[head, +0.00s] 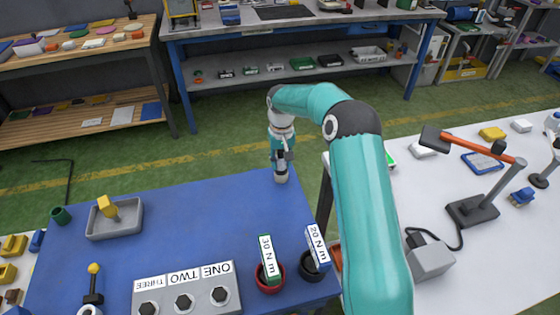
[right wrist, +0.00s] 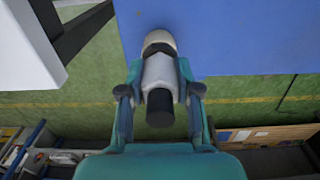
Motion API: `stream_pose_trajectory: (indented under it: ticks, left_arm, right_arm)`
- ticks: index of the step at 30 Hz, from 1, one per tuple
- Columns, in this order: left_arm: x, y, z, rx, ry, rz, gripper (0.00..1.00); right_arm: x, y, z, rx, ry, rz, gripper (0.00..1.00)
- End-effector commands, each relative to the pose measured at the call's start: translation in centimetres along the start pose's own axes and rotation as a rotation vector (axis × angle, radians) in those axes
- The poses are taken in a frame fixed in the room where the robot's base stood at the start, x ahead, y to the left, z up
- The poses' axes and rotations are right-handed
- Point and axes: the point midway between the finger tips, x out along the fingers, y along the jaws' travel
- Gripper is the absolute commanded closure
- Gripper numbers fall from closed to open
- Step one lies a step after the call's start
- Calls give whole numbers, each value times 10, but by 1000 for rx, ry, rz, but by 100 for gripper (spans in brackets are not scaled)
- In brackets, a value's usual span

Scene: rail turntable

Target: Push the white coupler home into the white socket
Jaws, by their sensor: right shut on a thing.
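My right gripper (head: 283,154) is at the far right corner of the blue table. In the right wrist view, its two fingers (right wrist: 160,92) are shut on the sides of the white coupler (right wrist: 159,70). The coupler has a pale grey-white body, a black end towards my wrist and a cream rounded end over the blue table. In the head view, only the pale lower part of the coupler (head: 281,174) shows below the fingers. I cannot pick out the white socket as a separate thing in either view. My left gripper is not in view.
The blue table (head: 210,215) holds a grey tray (head: 128,226), a labelled ONE, TWO, THREE block (head: 186,296), a red cup (head: 270,281) and a dark cup (head: 316,270). The table's middle is clear. A white table (head: 450,265) stands at the right, beyond a gap.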

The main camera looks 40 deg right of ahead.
Motion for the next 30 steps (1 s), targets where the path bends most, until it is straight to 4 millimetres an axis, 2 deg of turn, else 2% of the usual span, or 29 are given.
stream_pose_trajectory:
  ticks: [1, 5, 6, 30]
  left_arm:
    - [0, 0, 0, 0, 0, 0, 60]
    - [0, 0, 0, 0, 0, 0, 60]
    - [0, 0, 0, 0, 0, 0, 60]
    - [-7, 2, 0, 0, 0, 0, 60]
  right_arm:
    - [0, 0, 0, 0, 1, 0, 77]
    - [0, 0, 0, 0, 1, 0, 99]
    - [0, 0, 0, 0, 1, 0, 100]
    - [-13, 0, -1, 0, 2, 0, 100]
